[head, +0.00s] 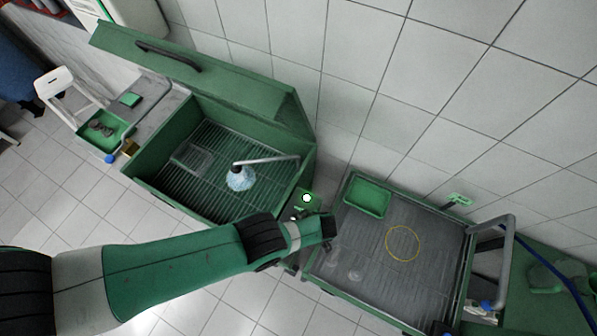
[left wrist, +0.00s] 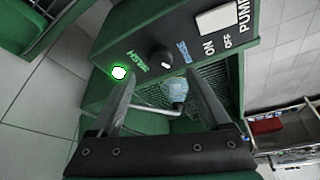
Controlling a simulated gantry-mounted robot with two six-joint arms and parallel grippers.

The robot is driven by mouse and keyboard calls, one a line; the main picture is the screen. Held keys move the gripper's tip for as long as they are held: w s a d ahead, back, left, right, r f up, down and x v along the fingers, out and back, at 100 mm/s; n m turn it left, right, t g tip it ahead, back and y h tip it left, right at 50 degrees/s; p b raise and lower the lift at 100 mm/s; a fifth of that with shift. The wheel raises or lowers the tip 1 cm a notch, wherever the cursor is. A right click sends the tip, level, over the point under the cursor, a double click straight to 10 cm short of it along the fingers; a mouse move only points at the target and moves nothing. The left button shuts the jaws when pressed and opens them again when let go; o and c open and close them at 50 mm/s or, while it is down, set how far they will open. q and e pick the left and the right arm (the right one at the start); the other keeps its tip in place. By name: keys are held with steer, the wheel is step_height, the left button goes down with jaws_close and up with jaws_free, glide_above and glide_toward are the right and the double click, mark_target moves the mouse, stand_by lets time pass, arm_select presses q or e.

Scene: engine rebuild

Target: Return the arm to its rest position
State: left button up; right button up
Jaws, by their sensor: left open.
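My left arm reaches in from the left in the head view. My left gripper (head: 326,228) is beside the control box (head: 303,200) at the right end of the green parts washer (head: 215,205). In the left wrist view my left gripper (left wrist: 160,76) is open, with nothing between its fingers. Past them is the washer's panel, with a lit green-white button (left wrist: 119,72), a black knob (left wrist: 166,58) and lettering reading ON, OFF and part of PUMP. The button's light also shows in the head view (head: 306,198). My right gripper is not in view.
The washer's lid (head: 215,75) stands open. Pale blue spray (head: 240,178) shows at the nozzle over the grate. A grey-topped cart (head: 365,240) with a green tray (head: 367,197) and a yellow ring (head: 403,243) stands to the right. A white stool (head: 65,88) is at left.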

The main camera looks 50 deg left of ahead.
arm_select(q)
steer(key=shift+v, duration=0.75)
steer(key=shift+s, duration=0.1)
